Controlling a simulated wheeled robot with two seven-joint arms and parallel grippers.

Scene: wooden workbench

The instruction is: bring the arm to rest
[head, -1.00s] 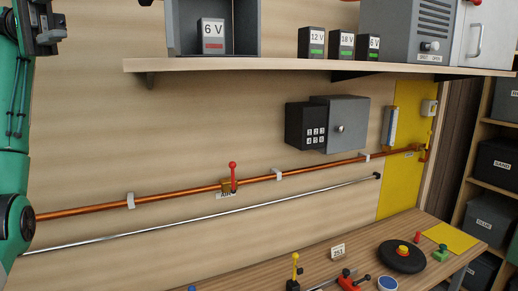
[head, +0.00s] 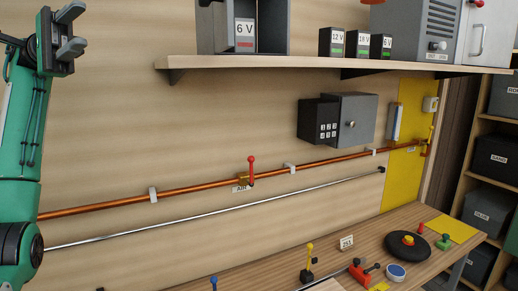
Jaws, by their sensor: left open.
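My left arm (head: 20,150) comes in along the left edge of the head view, green with black joints, and points upward. Its left gripper (head: 72,30) is at the top left, in front of the bare wall panel, with its two grey fingers apart and nothing between them. It is left of the shelf and touches nothing that I can see. My right gripper is not in view.
A wooden shelf (head: 300,64) holds several battery boxes (head: 337,42) and a grey cabinet (head: 430,30). A copper pipe (head: 200,187) with a red-handled valve (head: 251,170) crosses the wall. A workbench (head: 330,265) below carries levers and a black disc (head: 407,246).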

